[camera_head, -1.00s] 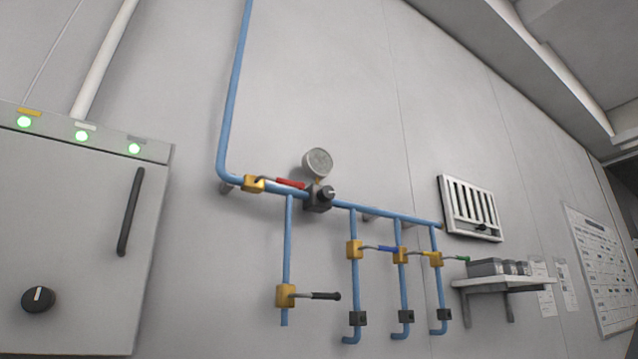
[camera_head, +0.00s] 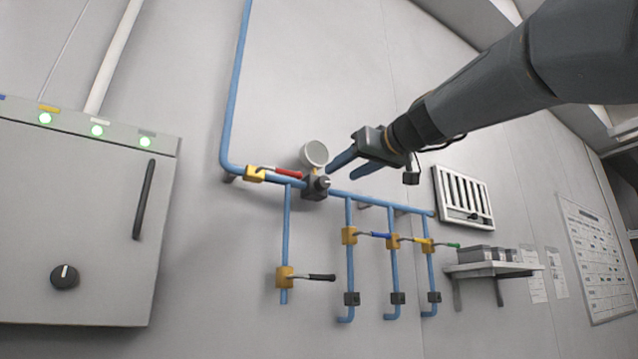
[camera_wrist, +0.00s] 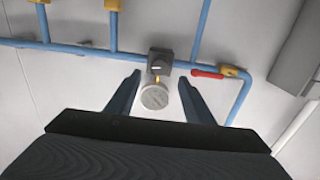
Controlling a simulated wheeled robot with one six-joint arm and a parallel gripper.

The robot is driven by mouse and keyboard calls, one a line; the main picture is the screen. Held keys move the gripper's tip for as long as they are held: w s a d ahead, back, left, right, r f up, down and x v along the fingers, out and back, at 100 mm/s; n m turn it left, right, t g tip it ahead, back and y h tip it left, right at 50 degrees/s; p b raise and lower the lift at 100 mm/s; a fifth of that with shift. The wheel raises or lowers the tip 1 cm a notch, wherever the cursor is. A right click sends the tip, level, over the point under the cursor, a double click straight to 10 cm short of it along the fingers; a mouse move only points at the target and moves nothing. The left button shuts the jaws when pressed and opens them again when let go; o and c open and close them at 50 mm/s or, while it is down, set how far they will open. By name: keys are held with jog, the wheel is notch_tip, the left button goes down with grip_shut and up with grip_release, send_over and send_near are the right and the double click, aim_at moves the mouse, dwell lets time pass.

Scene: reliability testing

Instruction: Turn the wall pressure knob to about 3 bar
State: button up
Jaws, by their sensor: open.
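The black pressure knob (camera_head: 321,184) sits on a dark regulator block on the blue pipe, below a round gauge (camera_head: 314,154). In the wrist view the knob (camera_wrist: 159,67) shows a light mark on its face, and the gauge (camera_wrist: 154,97) lies nearer the camera, between the fingers. The gauge reading is too small to tell. My gripper (camera_head: 342,172) is open and empty, its fingers pointing toward the regulator from the right. In the wrist view my gripper (camera_wrist: 160,82) has one finger on each side of the gauge, with the knob just beyond the tips. I see no contact.
A red-handled valve (camera_head: 286,173) is close left of the regulator. Several lower valves with black, blue, yellow and green handles stick out below. A cabinet (camera_head: 90,240) stands at left; a vent (camera_head: 464,198) and small shelf (camera_head: 492,268) are at right.

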aim_at(325, 182)
jog(key=p+x, duration=0.3)
jog(key=x, duration=0.4)
jog(key=shift+w+a+p, duration=0.25)
jog(key=shift+w+p, duration=0.05)
jog(key=shift+p, duration=0.1)
jog(key=c, duration=1.1)
jog(key=shift+o, duration=0.2)
jog(key=shift+m, duration=0.3)
jog(key=m+b, duration=0.1)
jog(key=m, duration=0.2)
jog(key=shift+f, duration=0.1)
jog(key=shift+m, duration=2)
